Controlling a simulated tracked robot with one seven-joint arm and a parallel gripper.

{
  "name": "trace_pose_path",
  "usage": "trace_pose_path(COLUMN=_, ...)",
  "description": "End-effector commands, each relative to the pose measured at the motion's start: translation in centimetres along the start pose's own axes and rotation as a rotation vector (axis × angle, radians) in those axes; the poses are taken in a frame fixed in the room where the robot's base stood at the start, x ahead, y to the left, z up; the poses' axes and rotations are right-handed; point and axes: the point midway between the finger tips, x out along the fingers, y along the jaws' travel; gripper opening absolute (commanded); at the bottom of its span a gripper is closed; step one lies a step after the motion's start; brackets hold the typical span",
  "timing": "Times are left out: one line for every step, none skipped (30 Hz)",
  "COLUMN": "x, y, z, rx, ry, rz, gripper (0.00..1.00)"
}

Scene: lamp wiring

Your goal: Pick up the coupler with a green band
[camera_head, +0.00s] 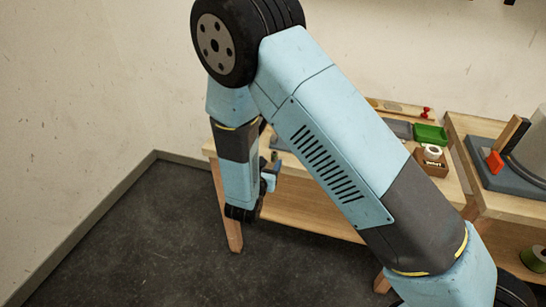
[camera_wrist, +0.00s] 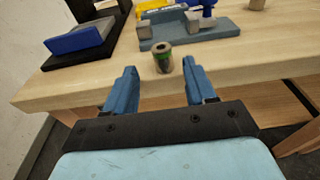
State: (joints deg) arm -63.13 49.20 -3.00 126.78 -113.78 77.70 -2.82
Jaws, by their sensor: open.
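The coupler with a green band (camera_wrist: 163,59) stands upright near the front edge of the wooden table in the wrist view. It is a small grey-brown cylinder with a dark hole in its top. My gripper (camera_wrist: 156,76) is open, with its two blue fingers pointing toward the table. The coupler shows between the fingertips and a little beyond them; I see no contact.
A grey-blue fixture (camera_wrist: 190,28) with grey blocks lies behind the coupler. A blue block on a black stand (camera_wrist: 80,38) is at the left. The wooden table (camera_wrist: 270,58) is bare at right. In the head view, a green tray (camera_head: 430,134) and an orange-marked lamp base (camera_head: 500,165) stand at right.

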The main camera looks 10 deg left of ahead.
Motion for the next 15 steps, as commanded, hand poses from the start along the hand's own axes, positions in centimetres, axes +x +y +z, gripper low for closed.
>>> trace_pose_path(x=0.2, y=0.0, z=0.0, rx=0.000, ry=0.000, rz=-0.001, gripper=0.55)
trace_pose_path(x=0.3, y=-0.1, z=0.0, rx=0.000, ry=0.000, rz=-0.001, gripper=0.55)
trace_pose_path(x=0.6, y=-0.1, z=0.1, rx=0.001, ry=0.000, rz=-0.002, gripper=0.55)
trace_pose_path(x=0.9, y=-0.2, z=0.1, rx=0.001, ry=0.000, rz=-0.002, gripper=0.55)
trace_pose_path(x=1.2, y=-0.2, z=0.1, rx=0.001, ry=0.000, rz=-0.002, gripper=0.55)
trace_pose_path(x=1.6, y=-0.2, z=0.2, rx=0.001, ry=0.000, rz=-0.001, gripper=0.55)
trace_pose_path(x=2.0, y=-0.3, z=0.2, rx=0.001, ry=0.000, rz=-0.001, gripper=0.55)
trace_pose_path(x=2.4, y=-0.4, z=0.3, rx=0.001, ry=0.000, rz=-0.002, gripper=0.55)
trace_pose_path(x=3.0, y=-0.5, z=0.3, rx=0.000, ry=-0.001, rz=-0.003, gripper=0.55)
trace_pose_path(x=3.5, y=-0.6, z=0.4, rx=0.000, ry=-0.001, rz=-0.002, gripper=0.55)
trace_pose_path(x=3.9, y=-0.5, z=0.3, rx=0.000, ry=0.000, rz=-0.002, gripper=0.55)
trace_pose_path(x=4.3, y=-0.5, z=0.3, rx=0.001, ry=0.000, rz=-0.002, gripper=0.55)
trace_pose_path(x=4.6, y=-0.5, z=0.3, rx=0.001, ry=0.000, rz=-0.001, gripper=0.55)
trace_pose_path(x=4.8, y=-0.5, z=0.3, rx=0.000, ry=0.001, rz=-0.001, gripper=0.55)
trace_pose_path(x=5.0, y=-0.4, z=0.3, rx=0.000, ry=0.001, rz=0.000, gripper=0.55)
